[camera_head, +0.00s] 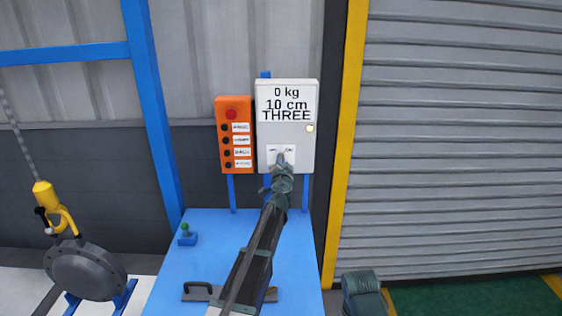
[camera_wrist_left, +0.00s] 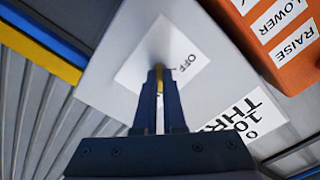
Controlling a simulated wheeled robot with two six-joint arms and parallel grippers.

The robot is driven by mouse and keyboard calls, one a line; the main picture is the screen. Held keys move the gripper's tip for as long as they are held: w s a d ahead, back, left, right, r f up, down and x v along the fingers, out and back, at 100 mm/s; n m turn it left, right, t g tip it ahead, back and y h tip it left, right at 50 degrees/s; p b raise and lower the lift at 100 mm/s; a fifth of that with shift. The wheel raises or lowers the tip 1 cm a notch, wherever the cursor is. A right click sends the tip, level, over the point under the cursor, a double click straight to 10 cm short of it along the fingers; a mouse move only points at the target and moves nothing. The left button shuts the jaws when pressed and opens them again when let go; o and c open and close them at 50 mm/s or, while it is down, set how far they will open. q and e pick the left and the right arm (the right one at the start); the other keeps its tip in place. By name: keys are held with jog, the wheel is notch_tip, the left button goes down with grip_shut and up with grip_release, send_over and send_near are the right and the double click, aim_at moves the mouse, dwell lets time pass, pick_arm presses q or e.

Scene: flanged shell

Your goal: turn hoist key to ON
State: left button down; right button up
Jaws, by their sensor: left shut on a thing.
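My left gripper (camera_head: 282,161) reaches up to this label and covers most of the key in the head view. In the left wrist view the gripper (camera_wrist_left: 159,72) is shut on the hoist key (camera_wrist_left: 160,82), a small yellowish bit showing between its fingers. "OFF" is readable on the label (camera_wrist_left: 140,66) beside the key; the other marking is hidden. The key's angle cannot be told.
A blue table (camera_head: 190,262) below carries a small green-topped item (camera_head: 186,231). A yellow hoist hook (camera_head: 45,197) hangs by a round grey flanged part (camera_head: 86,271) at left.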

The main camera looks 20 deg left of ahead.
pick_arm(q)
jog(key=c, duration=1)
grip_release()
jog(key=v, duration=1.4)
